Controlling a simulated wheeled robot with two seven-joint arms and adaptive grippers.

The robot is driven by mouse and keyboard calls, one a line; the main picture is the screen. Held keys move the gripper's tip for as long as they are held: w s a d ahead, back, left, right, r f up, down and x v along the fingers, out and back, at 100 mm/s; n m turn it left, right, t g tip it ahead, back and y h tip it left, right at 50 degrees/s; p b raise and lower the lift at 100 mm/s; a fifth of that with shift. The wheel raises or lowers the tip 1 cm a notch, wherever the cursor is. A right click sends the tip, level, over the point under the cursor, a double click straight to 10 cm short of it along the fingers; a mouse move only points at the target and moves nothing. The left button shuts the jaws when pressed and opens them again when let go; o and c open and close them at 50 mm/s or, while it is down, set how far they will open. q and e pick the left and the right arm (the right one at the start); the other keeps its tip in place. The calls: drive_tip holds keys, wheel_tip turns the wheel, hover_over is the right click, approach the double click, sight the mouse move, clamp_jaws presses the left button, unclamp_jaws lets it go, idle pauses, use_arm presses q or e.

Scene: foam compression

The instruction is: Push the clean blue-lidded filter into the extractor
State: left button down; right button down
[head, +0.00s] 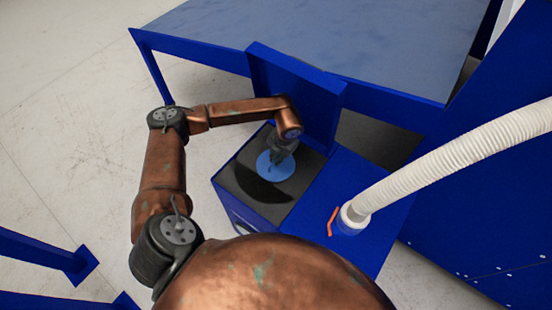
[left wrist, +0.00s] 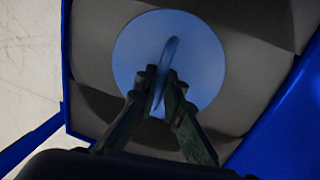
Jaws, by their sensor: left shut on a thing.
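The filter's round light-blue lid (head: 270,167) shows in the opening of the blue extractor (head: 345,190). In the left wrist view the lid (left wrist: 205,60) faces me, with a thin upright blue handle (left wrist: 166,60) across its middle. My left gripper (head: 280,153) is over the lid, and in the left wrist view its two dark fingers (left wrist: 160,82) are shut on the handle. Grey-brown foam (left wrist: 98,50) surrounds the lid there. The filter's body below the lid is hidden, so its depth cannot be told. My right gripper is not in view.
The extractor's blue flap (head: 297,95) stands open behind the opening. A white ribbed hose (head: 450,155) and an orange handle (head: 333,221) are on its right part. A blue-framed table (head: 320,40) stands behind. Open floor (head: 70,130) lies to the left.

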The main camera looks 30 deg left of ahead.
use_arm(q)
drive_tip(key=shift+f, duration=0.3)
idle(0.5)
drive_tip(key=c, duration=2)
unclamp_jaws()
drive_tip(key=shift+o, duration=0.2)
wheel_tip(320, 180, up, 12)
drive_tip(key=d, duration=0.2)
drive_tip(key=shift+d, duration=0.2)
drive_tip(key=shift+s+f, duration=0.1)
drive_tip(key=shift+f, duration=0.05)
